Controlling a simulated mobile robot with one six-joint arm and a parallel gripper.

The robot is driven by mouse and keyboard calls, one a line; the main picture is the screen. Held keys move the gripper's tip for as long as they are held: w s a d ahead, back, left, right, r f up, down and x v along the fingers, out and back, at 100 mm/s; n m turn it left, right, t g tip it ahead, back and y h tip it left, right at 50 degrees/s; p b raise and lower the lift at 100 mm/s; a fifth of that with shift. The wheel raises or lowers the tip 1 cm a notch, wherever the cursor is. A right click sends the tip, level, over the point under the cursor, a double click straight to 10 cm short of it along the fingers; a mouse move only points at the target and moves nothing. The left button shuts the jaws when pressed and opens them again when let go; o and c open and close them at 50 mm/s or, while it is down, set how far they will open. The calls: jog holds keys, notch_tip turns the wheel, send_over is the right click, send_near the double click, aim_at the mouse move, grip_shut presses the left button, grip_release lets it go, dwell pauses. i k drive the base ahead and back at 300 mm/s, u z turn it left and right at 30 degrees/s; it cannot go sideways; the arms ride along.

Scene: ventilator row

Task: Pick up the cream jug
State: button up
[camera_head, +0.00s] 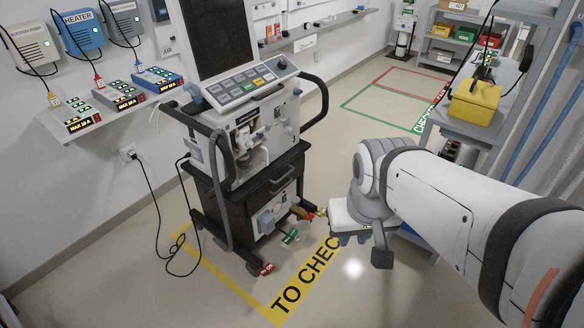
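I cannot make out a cream jug for certain. Small off-white parts (246,140) sit in the open front of the ventilator (262,88), too small to identify. My arm reaches in from the right. My gripper (350,238) is at its end, over the floor to the right of the ventilator's base and apart from it. Whether the fingers are open or shut, or hold anything, is hidden.
A wall shelf (88,126) with labelled power strips is at left. A yellow case (474,101) stands on the right bench. Yellow floor marking surrounds the ventilator.

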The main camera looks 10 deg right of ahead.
aim_at(304, 228)
jog(key=i, duration=0.9)
jog(key=u, duration=0.05)
